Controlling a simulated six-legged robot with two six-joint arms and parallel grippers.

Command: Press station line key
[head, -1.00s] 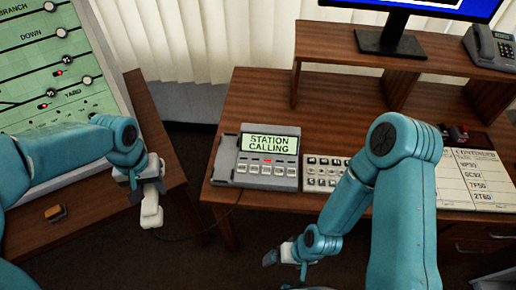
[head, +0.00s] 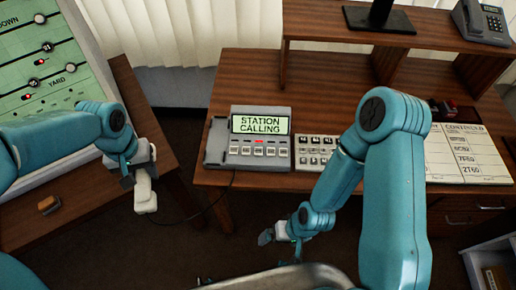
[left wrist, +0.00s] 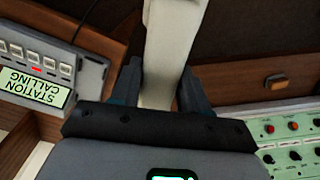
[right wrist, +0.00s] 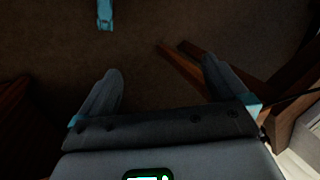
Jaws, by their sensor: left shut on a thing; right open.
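The telephone console (head: 247,138) stands at the left end of the right desk, its screen (head: 260,125) reading "STATION CALLING". Below the screen is a row of pale keys (head: 246,151), with a red light (head: 258,141) lit above one of them. The console also shows in the left wrist view (left wrist: 82,77). My left gripper (head: 140,168) is shut on a white handset (head: 146,194), left of the console over the gap between the desks. The handset also fills the middle of the left wrist view (left wrist: 160,55). My right gripper (head: 276,232) is open and empty, low in front of the desk (right wrist: 162,85).
A keypad (head: 314,152) sits right of the console, partly behind my right arm. A white sheet (head: 465,152) lies further right. A raised shelf (head: 335,62) carries a monitor stand and another phone (head: 483,22). A track panel (head: 40,80) stands on the left desk. A cord hangs from the handset.

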